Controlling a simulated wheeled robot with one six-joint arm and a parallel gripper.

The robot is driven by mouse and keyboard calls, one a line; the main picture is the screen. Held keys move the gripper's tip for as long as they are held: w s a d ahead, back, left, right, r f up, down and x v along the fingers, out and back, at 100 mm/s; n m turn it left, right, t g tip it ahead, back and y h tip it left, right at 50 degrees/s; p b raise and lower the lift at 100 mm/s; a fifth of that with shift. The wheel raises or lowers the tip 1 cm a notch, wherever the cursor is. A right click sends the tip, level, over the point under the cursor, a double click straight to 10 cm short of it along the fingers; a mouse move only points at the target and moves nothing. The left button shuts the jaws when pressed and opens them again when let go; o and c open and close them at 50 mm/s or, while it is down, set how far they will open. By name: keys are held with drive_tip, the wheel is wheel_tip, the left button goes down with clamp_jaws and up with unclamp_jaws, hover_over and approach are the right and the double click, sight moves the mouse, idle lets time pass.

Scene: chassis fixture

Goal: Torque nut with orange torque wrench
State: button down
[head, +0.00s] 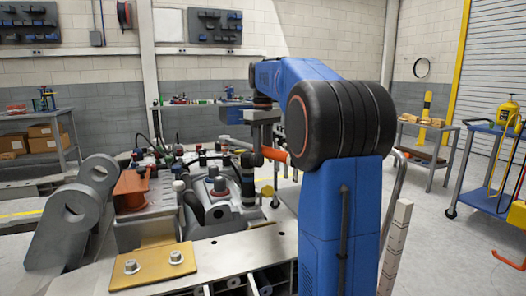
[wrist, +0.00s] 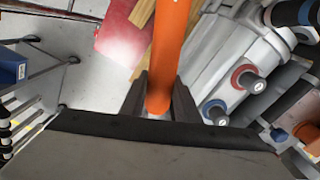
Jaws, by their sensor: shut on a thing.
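The orange torque wrench (head: 273,154) is held level above the right side of the chassis fixture (head: 150,232) in the head view. My gripper (head: 257,152) points down and is shut around its orange handle. In the wrist view the handle (wrist: 170,45) runs up between the two dark fingers of my gripper (wrist: 160,92) and leaves the top edge. Part of the wrench is hidden behind my arm in the head view. The wrench's working end is not clear among the fittings, and I cannot tell which nut is meant or whether the wrench touches one.
Several capped fittings (head: 217,186) crowd the fixture below and left of my gripper. A grey bracket with holes (head: 72,222) and a tan plate with two bolts (head: 153,266) are at the front left. A blue cart (head: 490,170) stands right, with open floor before it.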

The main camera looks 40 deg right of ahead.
drive_tip(key=shift+f, duration=0.5)
idle(0.4)
drive_tip(key=shift+s+a+m, duration=0.1)
drive_tip(key=shift+a+m, duration=0.7)
drive_tip(key=shift+a, duration=0.9)
idle(0.6)
drive_tip(key=shift+r, duration=1.05)
idle(0.8)
drive_tip(key=shift+r, duration=2.45)
